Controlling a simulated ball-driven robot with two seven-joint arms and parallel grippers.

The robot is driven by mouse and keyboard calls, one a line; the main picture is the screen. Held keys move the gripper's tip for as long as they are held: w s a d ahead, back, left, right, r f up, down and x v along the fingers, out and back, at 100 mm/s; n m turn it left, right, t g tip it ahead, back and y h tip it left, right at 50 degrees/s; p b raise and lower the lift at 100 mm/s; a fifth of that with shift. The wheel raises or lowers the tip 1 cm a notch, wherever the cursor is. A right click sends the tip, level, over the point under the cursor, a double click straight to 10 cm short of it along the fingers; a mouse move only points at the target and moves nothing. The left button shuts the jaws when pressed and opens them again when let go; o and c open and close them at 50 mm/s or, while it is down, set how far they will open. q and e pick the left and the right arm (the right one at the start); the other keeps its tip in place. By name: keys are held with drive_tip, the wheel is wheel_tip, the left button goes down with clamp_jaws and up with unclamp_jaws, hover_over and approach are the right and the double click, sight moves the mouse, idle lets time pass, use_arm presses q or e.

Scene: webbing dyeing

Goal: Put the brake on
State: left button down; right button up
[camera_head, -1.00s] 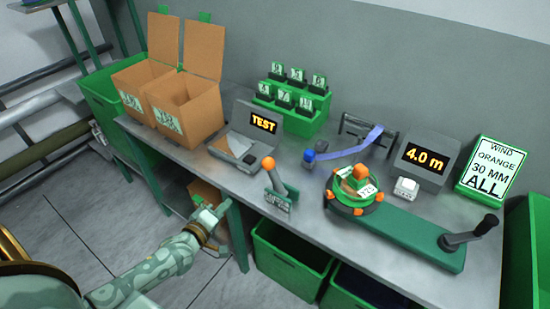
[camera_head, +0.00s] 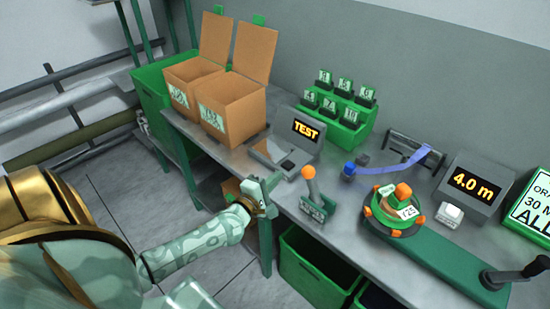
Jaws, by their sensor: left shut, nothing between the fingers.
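A lever with an orange ball knob (camera_head: 308,172) stands on a small grey-green bracket (camera_head: 316,209) near the table's front edge. It leans slightly to the left. It looks like the brake lever, but no readable label confirms this. My left gripper (camera_head: 268,186) is shut and empty at the table's front edge, left of the lever and apart from it. The green winding unit (camera_head: 440,252) carries a round reel (camera_head: 393,222) with orange knobs and a dark crank handle (camera_head: 519,272) at its right end. My right gripper is not in view.
A TEST display (camera_head: 305,130) stands behind the lever, with cardboard boxes (camera_head: 222,137) to its left. Blue webbing (camera_head: 395,166) runs from a guide at the back. A green bin (camera_head: 310,270) is below the table.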

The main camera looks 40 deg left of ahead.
sight(312, 184)
use_arm(q)
drive_tip(key=w+d, duration=0.3)
drive_tip(key=w, duration=0.2)
drive_tip(key=shift+w+d+r, duration=0.15)
drive_tip(key=shift+w+r, duration=0.15)
drive_tip(key=shift+d+r+p, duration=0.1)
drive_tip(key=shift+p, duration=0.2)
